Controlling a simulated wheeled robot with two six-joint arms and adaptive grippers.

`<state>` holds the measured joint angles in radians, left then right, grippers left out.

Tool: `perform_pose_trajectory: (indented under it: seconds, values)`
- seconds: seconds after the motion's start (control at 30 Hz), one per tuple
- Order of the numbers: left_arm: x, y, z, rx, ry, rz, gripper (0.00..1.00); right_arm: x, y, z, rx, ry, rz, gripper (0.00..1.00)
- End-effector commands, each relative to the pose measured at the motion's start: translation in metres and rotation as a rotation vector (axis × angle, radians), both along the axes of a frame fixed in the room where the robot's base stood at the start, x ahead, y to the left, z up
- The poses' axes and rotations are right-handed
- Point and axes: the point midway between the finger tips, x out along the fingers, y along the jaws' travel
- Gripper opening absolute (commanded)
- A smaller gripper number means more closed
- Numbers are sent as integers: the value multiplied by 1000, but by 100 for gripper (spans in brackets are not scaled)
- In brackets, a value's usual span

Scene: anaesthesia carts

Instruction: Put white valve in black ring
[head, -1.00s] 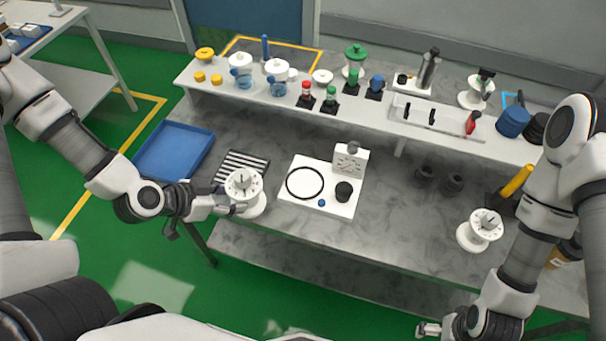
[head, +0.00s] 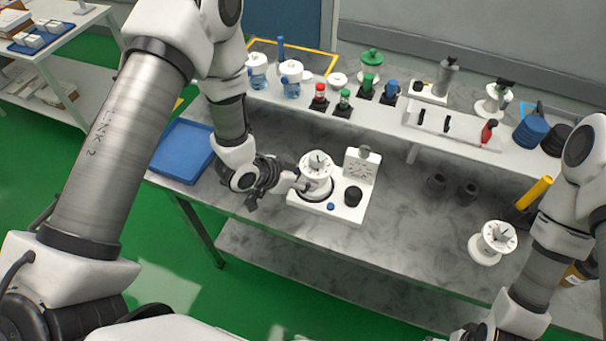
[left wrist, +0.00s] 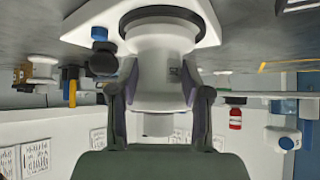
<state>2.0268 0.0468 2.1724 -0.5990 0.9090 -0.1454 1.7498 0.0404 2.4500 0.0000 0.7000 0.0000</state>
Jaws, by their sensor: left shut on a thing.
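The white valve (head: 316,163), with a round dial top and a spool-like body, is upright over the left part of the white board (head: 346,214). My left gripper (head: 303,184) is shut on its body from the left. In the left wrist view, the white valve (left wrist: 158,72) stands between my left fingers (left wrist: 160,100). Its base lies within the outline of the black ring (left wrist: 162,14). In the head view the valve partly hides the ring. I cannot tell whether the base touches the board. My right gripper is out of view; only its arm shows at lower right.
The board also carries a white dial block (head: 361,166), a black knob (head: 353,196) and a blue button (head: 330,206). A blue tray (head: 182,150) lies left. Another white valve (head: 492,242) stands right. A shelf (head: 390,112) with bottles runs behind.

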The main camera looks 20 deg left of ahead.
Motion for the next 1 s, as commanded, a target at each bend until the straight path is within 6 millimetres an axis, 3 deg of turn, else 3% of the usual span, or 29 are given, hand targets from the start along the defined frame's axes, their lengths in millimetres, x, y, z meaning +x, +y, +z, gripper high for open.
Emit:
perform_pose_trajectory:
  seconds: [0.23,0.27,0.33,0.73,1.0]
  values:
    - [1,0,-8,0,-4,0,0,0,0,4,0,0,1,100]
    - [0,0,-9,0,-2,0,51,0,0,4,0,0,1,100]
    - [0,1,-9,0,-2,0,73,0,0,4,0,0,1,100]
    - [-4,5,-4,0,-3,4,73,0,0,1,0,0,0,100]
    - [-39,31,38,-6,-4,9,73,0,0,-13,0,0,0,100]
